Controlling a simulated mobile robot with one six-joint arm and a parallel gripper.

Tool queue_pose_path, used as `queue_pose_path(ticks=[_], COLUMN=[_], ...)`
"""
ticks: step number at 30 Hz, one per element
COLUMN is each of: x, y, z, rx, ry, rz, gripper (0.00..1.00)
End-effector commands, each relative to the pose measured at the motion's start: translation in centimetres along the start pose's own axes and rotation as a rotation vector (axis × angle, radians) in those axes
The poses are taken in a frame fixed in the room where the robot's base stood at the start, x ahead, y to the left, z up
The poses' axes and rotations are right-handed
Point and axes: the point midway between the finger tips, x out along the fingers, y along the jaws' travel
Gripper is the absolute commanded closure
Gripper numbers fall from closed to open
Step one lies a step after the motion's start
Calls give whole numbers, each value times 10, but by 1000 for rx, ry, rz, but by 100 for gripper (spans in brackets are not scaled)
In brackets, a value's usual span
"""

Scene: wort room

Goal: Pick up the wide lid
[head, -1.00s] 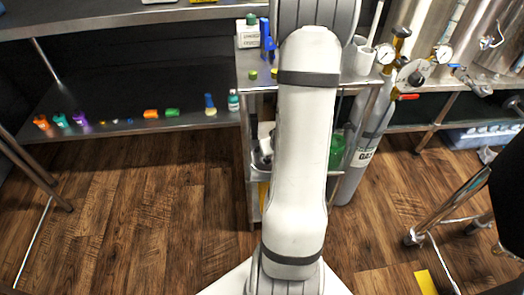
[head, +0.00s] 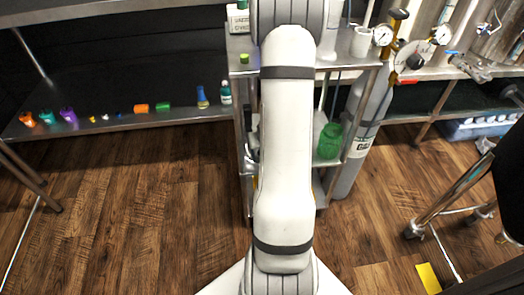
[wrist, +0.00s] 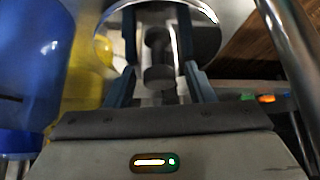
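In the wrist view a round, shiny metal disc with a bright rim (wrist: 207,32), which looks like the wide lid, lies ahead of my gripper. A dark grey knob (wrist: 158,58) stands out over the disc. My gripper (wrist: 158,45) has its two fingers on either side of the knob, with a visible gap to each side, so it is open around it. I cannot tell the exact depth of the fingers along the knob. In the head view my own arm hides the gripper and the lid.
In the wrist view a large blue object (wrist: 32,65) and a yellow one (wrist: 85,60) stand close on the left. In the head view a steel cart (head: 345,68) holds a green vessel (head: 330,140). A gas cylinder (head: 360,150) stands beside it.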

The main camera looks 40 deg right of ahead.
Motion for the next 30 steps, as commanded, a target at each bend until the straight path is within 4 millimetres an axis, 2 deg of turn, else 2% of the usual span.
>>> queue_pose_path(ticks=[2, 17, 30], x=[0, 0, -4], y=[0, 1, 1], z=[0, 0, -2], rx=[0, 1, 1], ry=[0, 0, 1], rz=[0, 1, 1], gripper=[58, 99, 100])
